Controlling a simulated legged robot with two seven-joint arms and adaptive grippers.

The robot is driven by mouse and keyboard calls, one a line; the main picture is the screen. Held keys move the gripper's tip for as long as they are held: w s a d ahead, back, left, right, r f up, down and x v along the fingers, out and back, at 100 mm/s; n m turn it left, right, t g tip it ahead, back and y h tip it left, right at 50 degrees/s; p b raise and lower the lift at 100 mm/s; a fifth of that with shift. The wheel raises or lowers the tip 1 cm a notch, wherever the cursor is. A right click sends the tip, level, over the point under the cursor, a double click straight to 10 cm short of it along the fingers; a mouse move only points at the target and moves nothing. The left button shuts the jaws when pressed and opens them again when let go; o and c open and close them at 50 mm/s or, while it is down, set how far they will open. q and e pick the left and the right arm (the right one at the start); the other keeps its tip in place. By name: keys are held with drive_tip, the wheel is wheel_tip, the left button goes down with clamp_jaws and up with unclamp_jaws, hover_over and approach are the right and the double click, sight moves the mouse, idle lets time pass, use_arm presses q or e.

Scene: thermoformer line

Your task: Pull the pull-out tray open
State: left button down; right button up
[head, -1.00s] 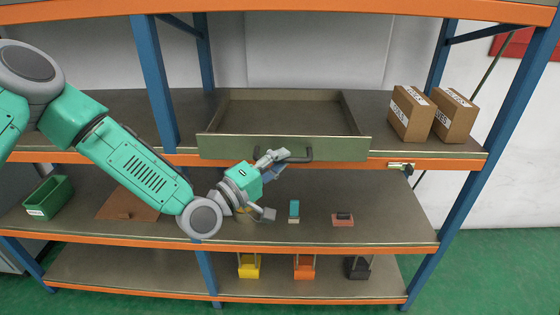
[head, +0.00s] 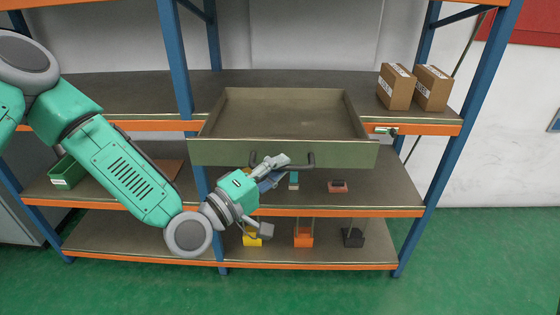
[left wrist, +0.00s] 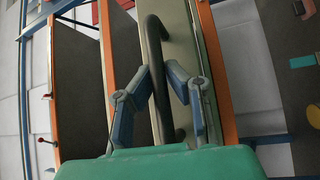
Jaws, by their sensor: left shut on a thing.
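The pull-out tray (head: 350,153) is a green-grey open drawer on the upper shelf of the rack. It sticks out past the shelf's orange front edge and looks empty. Its dark bar handle (head: 308,162) is on the front panel. My left gripper (head: 284,164) is at the left part of the handle, shut on it. In the left wrist view, the handle (left wrist: 153,40) runs between the two fingers of my left gripper (left wrist: 168,85), with the tray front (left wrist: 180,50) behind it. My right gripper is not in view.
Two cardboard boxes (head: 396,88) stand at the right end of the upper shelf. A green bin (head: 68,172) and small blocks (head: 338,187) are on the middle shelf. Yellow, orange (head: 303,238) and black items stand on the bottom shelf. The green floor in front is clear.

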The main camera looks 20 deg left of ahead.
use_arm(q)
drive_tip(key=shift+f, duration=0.35)
drive_tip(key=c, duration=1.6)
unclamp_jaws()
drive_tip(key=shift+o, duration=0.2)
drive_tip(key=shift+w, duration=0.15)
drive_tip(key=shift+r, duration=0.1)
drive_tip(key=shift+a, duration=0.1)
drive_tip(key=v, duration=1.2)
